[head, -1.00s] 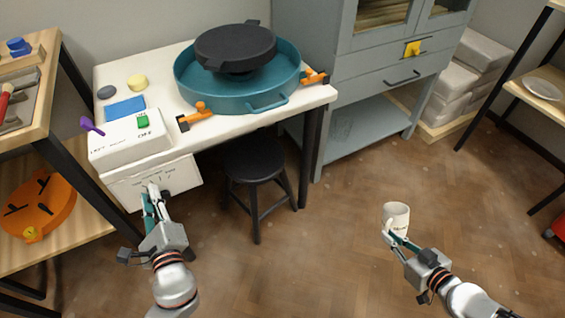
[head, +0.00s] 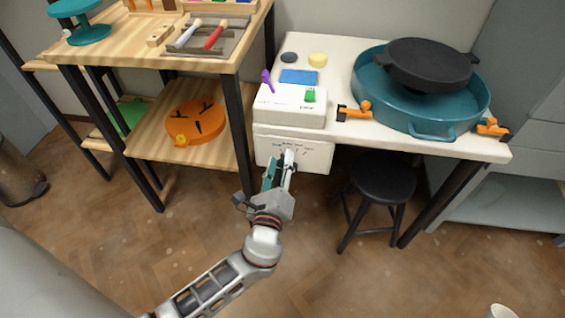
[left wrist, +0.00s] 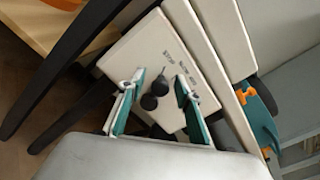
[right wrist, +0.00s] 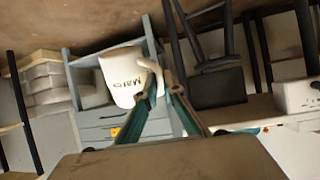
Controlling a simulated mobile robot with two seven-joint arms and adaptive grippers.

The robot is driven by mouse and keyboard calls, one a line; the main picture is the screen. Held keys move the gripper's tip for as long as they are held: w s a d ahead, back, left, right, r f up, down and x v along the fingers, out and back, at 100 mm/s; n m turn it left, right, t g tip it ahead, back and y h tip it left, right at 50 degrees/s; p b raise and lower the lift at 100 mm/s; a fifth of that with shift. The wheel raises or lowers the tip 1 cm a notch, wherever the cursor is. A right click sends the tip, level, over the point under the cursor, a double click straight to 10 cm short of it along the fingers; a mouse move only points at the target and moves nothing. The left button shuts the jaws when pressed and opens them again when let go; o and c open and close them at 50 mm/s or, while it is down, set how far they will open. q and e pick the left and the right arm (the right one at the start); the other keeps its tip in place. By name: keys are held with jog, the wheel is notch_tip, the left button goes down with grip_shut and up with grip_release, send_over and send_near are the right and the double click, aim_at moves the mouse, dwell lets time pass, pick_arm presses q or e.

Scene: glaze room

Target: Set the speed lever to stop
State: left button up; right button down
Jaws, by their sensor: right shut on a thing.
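The white control panel (head: 310,158) hangs under the table's front left edge, with small markings along its top. In the left wrist view the panel (left wrist: 190,75) carries a black two-knob lever (left wrist: 160,86). My left gripper (head: 281,158) is in front of the panel. In the left wrist view its fingers (left wrist: 158,90) are apart on both sides of the lever, with gaps visible. My right gripper (right wrist: 163,88) is shut on a white mug (right wrist: 122,80) at its handle; the mug (head: 503,312) barely shows in the head view.
A teal basin (head: 420,115) stands to the right. A black stool (head: 384,180) is under the table. A wooden shelf (head: 170,60) is at left.

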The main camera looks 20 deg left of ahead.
pick_arm(q)
jog(key=v, duration=1.2)
jog(key=shift+r, duration=0.1)
